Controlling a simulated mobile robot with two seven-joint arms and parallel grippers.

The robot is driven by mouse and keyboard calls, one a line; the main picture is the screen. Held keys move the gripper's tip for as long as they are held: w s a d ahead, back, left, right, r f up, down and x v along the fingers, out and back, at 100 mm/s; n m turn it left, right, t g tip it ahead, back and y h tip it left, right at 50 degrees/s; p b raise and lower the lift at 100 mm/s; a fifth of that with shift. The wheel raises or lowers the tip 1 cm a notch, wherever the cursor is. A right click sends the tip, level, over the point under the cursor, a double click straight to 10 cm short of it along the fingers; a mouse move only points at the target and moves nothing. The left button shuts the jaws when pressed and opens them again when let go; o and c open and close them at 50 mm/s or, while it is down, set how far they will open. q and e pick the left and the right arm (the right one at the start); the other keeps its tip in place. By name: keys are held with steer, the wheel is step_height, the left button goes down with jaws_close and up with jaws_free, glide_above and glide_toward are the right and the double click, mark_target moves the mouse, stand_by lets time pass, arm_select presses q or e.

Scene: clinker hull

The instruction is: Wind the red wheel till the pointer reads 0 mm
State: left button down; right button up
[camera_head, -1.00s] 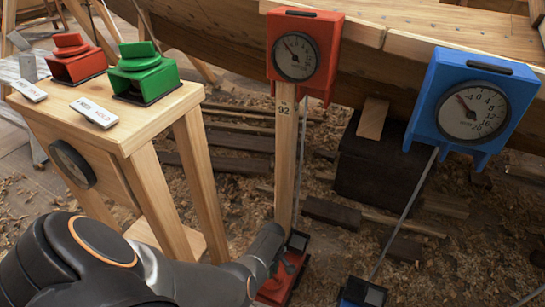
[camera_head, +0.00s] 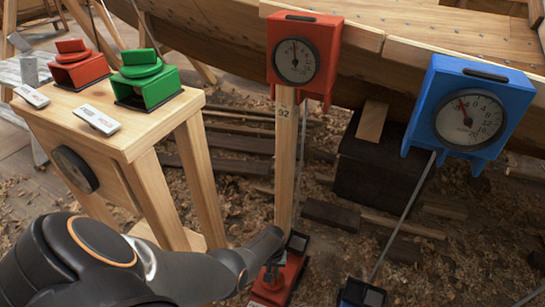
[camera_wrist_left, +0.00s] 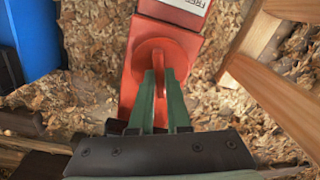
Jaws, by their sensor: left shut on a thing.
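The red gauge box (camera_head: 330,38) sits on the hull's side at the top of a wooden post. Its dial (camera_head: 295,62) has a pointer standing nearly straight up; the numbers are too small to read surely. The red wheel (camera_wrist_left: 150,48) sits on a red base (camera_head: 273,293) at the post's foot. My left gripper (camera_wrist_left: 162,75), with green fingers, is shut on the red wheel's raised grip, seen from above in the left wrist view. In the head view my left gripper (camera_head: 285,254) partly hides the wheel. My right gripper is not in view.
A blue gauge box (camera_head: 425,85) hangs at the right, with a rod down to a blue base (camera_head: 361,293). A wooden stand (camera_head: 150,140) at the left bears a red device (camera_head: 82,72) and a green device (camera_head: 147,88). Shavings and timber litter the floor.

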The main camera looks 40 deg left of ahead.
arm_select(q)
steer(key=shift+m, duration=0.6)
steer(key=c, duration=0.9)
jaws_free()
steer(key=shift+r, duration=0.1)
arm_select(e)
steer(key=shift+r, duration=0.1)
arm_select(q)
step_height(320, 180, up, 12)
steer(key=p, duration=1.1)
steer(key=shift+r, duration=0.15)
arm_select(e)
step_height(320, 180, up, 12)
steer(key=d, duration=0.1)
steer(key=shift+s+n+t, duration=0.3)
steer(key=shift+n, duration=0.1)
